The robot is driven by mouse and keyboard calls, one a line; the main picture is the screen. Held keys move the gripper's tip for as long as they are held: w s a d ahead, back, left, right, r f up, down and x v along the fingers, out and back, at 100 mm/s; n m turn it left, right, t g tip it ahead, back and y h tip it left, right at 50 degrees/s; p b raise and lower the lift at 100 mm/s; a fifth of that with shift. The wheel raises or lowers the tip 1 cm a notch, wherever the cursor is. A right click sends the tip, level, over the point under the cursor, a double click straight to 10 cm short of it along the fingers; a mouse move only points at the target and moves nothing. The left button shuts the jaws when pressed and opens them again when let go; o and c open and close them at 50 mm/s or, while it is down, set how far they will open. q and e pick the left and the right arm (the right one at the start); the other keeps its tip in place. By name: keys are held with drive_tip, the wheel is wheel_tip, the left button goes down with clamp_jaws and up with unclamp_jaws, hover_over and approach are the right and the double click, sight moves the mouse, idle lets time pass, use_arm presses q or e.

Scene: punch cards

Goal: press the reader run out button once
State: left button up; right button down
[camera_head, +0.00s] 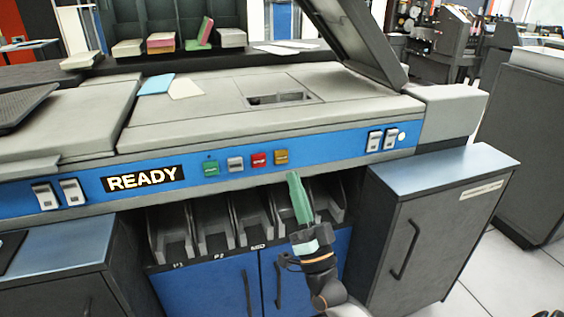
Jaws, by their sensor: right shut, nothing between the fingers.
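My right gripper (294,177), with green fingers, points up just below the amber button, in front of the pockets. It is shut and empty. I cannot tell whether its tip touches the strip. My left gripper is not in view.
Open card pockets (215,232) lie under the strip, behind my right gripper. Rocker switches (374,141) are to the right, others (72,191) to the left. A grey cabinet (440,220) juts out at right. Cards (186,88) lie on top; a raised lid (355,40) stands behind.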

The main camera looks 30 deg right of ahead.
sight(282, 158)
drive_tip(key=shift+w+d+b, duration=0.2)
drive_tip(key=shift+w, duration=0.55)
drive_tip(key=shift+w+d+b, duration=0.15)
drive_tip(key=shift+w+b, duration=0.05)
drive_tip(key=shift+w, duration=0.6)
drive_tip(key=shift+w+d+b, duration=0.2)
drive_tip(key=shift+w, duration=0.55)
drive_tip(key=shift+w, duration=0.1)
drive_tip(key=shift+w+d, duration=0.1)
drive_tip(key=shift+w, duration=0.2)
